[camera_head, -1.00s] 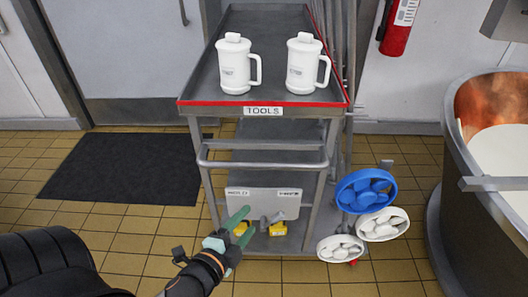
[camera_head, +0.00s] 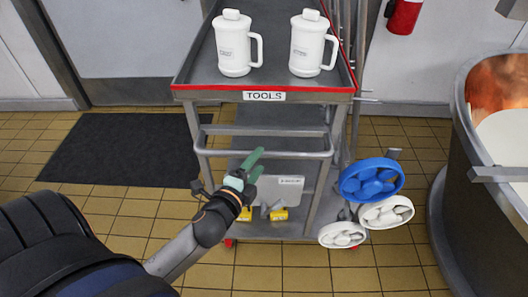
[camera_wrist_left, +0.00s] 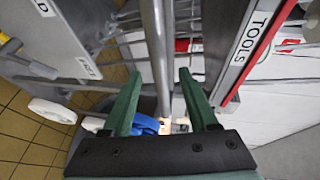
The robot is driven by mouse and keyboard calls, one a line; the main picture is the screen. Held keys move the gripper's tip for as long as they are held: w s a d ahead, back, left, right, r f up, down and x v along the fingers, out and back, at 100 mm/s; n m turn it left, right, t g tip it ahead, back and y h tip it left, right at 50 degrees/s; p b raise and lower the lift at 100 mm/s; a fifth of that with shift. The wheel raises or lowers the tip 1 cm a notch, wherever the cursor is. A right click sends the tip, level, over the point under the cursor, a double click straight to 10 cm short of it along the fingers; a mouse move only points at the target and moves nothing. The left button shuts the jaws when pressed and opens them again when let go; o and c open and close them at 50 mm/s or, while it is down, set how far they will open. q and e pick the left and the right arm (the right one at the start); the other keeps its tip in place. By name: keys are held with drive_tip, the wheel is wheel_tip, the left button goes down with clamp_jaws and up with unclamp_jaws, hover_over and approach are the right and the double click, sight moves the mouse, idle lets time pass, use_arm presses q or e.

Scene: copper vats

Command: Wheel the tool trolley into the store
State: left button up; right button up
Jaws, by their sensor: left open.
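The grey metal tool trolley (camera_head: 187,86) stands in front of me, with a red-edged top and a "TOOLS" label. Its push bar (camera_head: 265,155) runs across the near end below the top. My left gripper (camera_head: 254,163) is in front of the trolley, at about the height of the bar in the picture. In the left wrist view its green fingers (camera_wrist_left: 163,98) are apart, and the bar (camera_wrist_left: 156,45) shows ahead, between them in the picture. I cannot tell whether they touch it. My right gripper is not in view.
Two white lidded mugs (camera_head: 233,45) stand on the trolley top. Blue (camera_head: 371,180) and white wheel-shaped items hang at its right side. A copper vat (camera_head: 470,150) stands at the right. A dark mat (camera_head: 120,150) lies before a grey door (camera_head: 140,50) at the left.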

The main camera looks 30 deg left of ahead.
sight(262, 157)
use_arm(q)
drive_tip(key=shift+x, duration=2.35)
drive_tip(key=shift+c, duration=0.3)
clamp_jaws()
